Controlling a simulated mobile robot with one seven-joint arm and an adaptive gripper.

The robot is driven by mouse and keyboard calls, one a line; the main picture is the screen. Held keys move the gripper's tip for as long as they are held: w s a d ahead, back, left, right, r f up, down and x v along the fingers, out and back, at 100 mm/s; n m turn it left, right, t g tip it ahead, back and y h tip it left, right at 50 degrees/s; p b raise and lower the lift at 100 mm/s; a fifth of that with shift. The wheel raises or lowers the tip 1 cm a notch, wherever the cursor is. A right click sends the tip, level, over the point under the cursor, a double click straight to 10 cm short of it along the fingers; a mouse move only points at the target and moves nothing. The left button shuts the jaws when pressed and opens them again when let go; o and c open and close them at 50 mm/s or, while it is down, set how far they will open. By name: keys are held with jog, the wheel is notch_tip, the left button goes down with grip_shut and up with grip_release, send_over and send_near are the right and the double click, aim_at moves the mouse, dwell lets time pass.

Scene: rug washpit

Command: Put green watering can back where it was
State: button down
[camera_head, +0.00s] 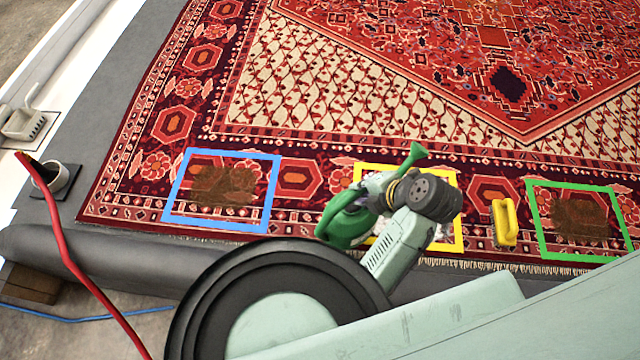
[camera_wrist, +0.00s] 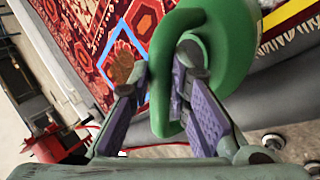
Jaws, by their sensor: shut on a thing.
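The green watering can (camera_head: 345,226) is in my gripper (camera_head: 378,192), in front of the yellow frame on the rug in the head view. Its flared green spout end (camera_head: 413,157) points up and away. In the wrist view the fingers (camera_wrist: 163,85) are shut around the looped green handle, and the can's body (camera_wrist: 232,40) fills the top middle. The can looks held above the rug edge, but I cannot tell its exact height. My arm and wrist hide part of the can and of the yellow frame.
A patterned red rug (camera_head: 330,120) carries a blue frame (camera_head: 170,195), a yellow frame (camera_head: 456,235) and a green frame (camera_head: 541,225). Brown stains lie inside the blue and green ones. A yellow brush (camera_head: 506,222) lies between yellow and green.

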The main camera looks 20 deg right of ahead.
jog(key=w+a+f+p, duration=0.1)
jog(key=w+a+f, duration=0.1)
jog(key=w, duration=0.5)
jog(key=w+a+f+p, duration=0.2)
jog(key=w+a, duration=0.2)
jog(key=w, duration=0.3)
jog(key=shift+w+a+f, duration=0.15)
jog(key=shift+w+f, duration=0.1)
jog(key=shift+f, duration=0.15)
jog(key=c, duration=1.5)
grip_release()
